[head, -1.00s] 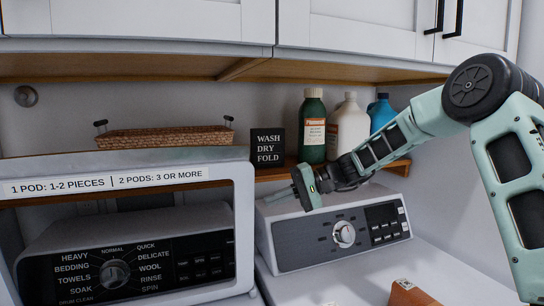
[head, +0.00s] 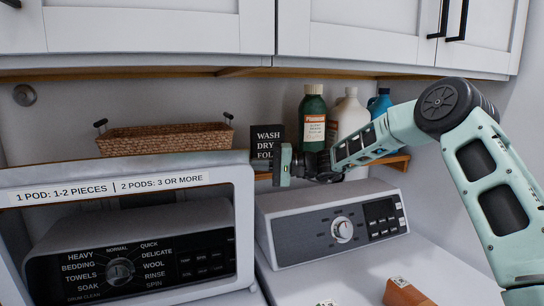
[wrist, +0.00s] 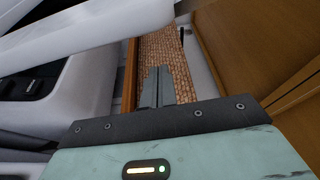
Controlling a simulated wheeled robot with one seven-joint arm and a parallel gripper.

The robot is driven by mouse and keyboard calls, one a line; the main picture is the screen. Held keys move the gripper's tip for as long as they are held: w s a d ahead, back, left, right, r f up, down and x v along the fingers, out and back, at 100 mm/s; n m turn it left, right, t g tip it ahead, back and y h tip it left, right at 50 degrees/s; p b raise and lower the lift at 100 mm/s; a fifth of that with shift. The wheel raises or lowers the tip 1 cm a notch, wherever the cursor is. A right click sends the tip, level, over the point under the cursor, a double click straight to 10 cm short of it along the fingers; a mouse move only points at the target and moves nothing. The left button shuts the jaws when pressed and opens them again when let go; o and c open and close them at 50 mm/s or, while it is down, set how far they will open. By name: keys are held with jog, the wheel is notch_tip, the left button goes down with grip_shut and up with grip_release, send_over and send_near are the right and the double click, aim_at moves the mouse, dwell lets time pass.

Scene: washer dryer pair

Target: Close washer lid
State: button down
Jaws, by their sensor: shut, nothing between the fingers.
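The washer lid (head: 120,164) stands raised on the left in the head view. It is a white frame with a clear window and a pod label along its upper edge, and the washer's dial panel (head: 137,268) shows through it. My gripper (head: 284,166) is to the right of the lid's upper right corner, in front of the shelf sign. In the wrist view my gripper's fingers (wrist: 158,87) are together and empty, with the wicker basket behind them. A pale edge, likely the lid, crosses the wrist view's upper left (wrist: 90,32).
The shelf holds a wicker basket (head: 165,138), a black sign (head: 268,134), a green bottle (head: 313,118), a white jug (head: 350,115) and a blue bottle (head: 379,106). Cabinets (head: 350,35) hang above. The dryer (head: 333,222) stands at right, with a small brown object (head: 407,293) in front.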

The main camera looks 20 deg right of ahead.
jog(key=s, duration=0.2)
jog(key=s+p, duration=0.1)
jog(key=s, duration=0.1)
jog(key=shift+d+f, duration=0.2)
